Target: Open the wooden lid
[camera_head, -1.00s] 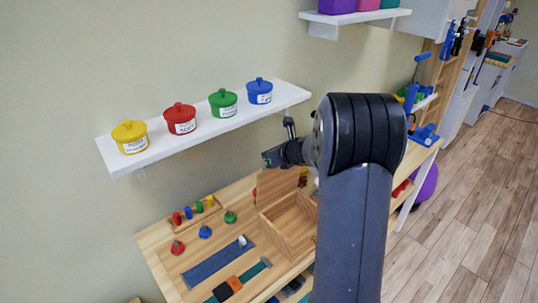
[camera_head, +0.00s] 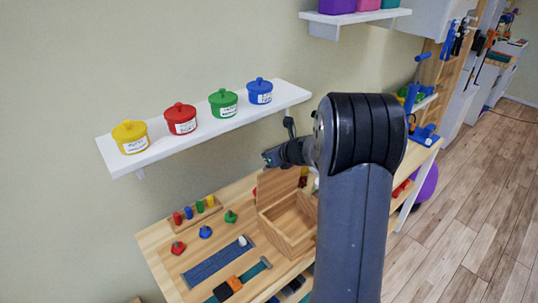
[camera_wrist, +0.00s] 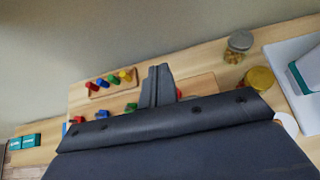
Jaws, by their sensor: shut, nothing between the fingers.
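The wooden lid (camera_head: 277,184) stands raised, roughly upright, at the back of an open wooden box (camera_head: 277,231) on the workbench. The inside of the box shows and looks empty, but my arm hides its right part. My gripper (camera_head: 267,158) is just above and behind the lid's top left, near the wall; I cannot tell if it touches the lid. In the wrist view my gripper's dark fingers (camera_wrist: 158,84) are together with nothing between them. A wooden panel edge (camera_wrist: 198,84) shows just right of them.
A white shelf (camera_head: 200,132) with several coloured pots hangs on the wall close above my gripper. The wooden bench (camera_head: 165,243) holds pegs, knobs and a blue strip left of the box. In the wrist view, jars (camera_wrist: 239,45) stand to the right.

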